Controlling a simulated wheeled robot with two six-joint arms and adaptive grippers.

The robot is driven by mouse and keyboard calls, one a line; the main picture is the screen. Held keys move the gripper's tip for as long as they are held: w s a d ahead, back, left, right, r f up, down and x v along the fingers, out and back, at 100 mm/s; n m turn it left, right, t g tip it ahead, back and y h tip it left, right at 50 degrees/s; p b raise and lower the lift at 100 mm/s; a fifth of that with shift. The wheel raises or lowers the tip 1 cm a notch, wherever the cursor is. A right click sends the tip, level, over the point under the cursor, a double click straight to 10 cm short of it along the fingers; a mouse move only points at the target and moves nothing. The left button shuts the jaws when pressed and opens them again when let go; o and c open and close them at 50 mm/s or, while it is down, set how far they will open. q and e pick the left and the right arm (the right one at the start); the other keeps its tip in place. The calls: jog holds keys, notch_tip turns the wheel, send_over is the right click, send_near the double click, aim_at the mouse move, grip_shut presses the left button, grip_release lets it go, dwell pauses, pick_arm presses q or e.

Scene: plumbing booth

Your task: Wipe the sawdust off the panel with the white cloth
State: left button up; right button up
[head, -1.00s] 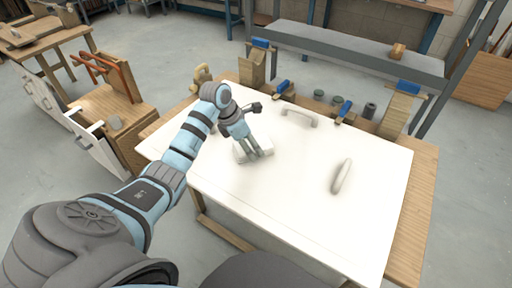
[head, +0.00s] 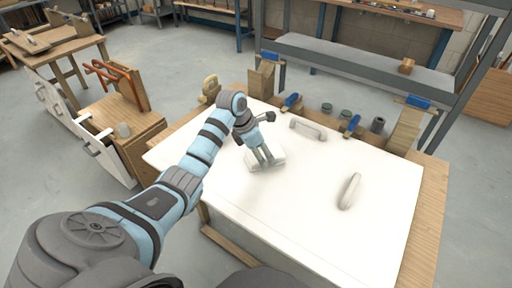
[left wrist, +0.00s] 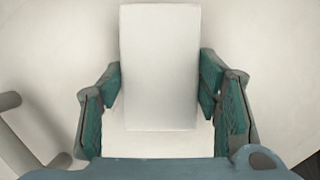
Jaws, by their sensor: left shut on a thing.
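The white panel (head: 310,215) lies flat on a wooden bench. Two pale handles stand on it, one at the back (head: 308,130) and one at the right (head: 349,192). My left gripper (head: 263,158) points down over the panel's left-back part, shut on the white cloth (head: 277,161). The cloth looks like a thick white block at the panel surface; I cannot tell how firmly it touches. In the left wrist view the cloth (left wrist: 160,65) sits between the teal finger pads. I cannot make out sawdust clearly. My right gripper is not in view.
Blue-handled clamps (head: 352,126) and small dark cups (head: 377,125) line the bench's back edge. A wooden cabinet (head: 140,135) with orange clamps stands at left. A grey shelf (head: 360,62) runs behind. The panel's front and middle are clear.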

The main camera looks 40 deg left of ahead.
pick_arm(q)
jog(key=shift+s+d+f+p, duration=0.15)
jog(key=shift+d+p, duration=0.55)
jog(key=shift+d, duration=1.3)
jog(key=d+p, duration=0.1)
jog(key=d, duration=0.1)
jog(key=shift+d, duration=0.75)
jog(key=d+p, duration=0.1)
jog(key=d, duration=0.1)
jog(key=shift+d, duration=0.3)
jog(key=shift+w+d+p, duration=0.15)
jog(key=shift+d+p, duration=0.2)
jog(key=shift+d, duration=0.65)
jog(key=shift+w+d+p, duration=0.1)
jog(key=shift+d+p, duration=0.2)
jog(key=shift+d, duration=0.7)
notch_tip(320, 180, up, 6)
jog(key=p, duration=0.6)
jog(key=shift+a, duration=0.1)
